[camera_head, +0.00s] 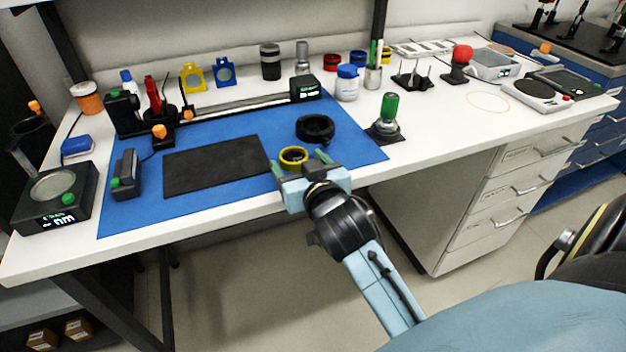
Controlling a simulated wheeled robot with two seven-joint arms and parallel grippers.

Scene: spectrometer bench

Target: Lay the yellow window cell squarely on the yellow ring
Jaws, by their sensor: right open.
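The yellow window cell (294,155) is a short round piece with a yellow rim and a dark middle. It sits on the blue mat near the front edge, right of the black pad. My right gripper (297,162) is open, with its two green-tipped fingers on either side of the cell. Whether the fingers touch it cannot be told. The yellow ring (489,93) is a thin outline on the white bench top at the right, with nothing on it. My left gripper is not in view.
A black ring-shaped part (315,128) lies just behind the cell on the blue mat (362,153). A green-topped device (387,120) stands between cell and ring. A red-knobbed tool (459,62) and a scale (535,93) flank the ring. The front right bench top is clear.

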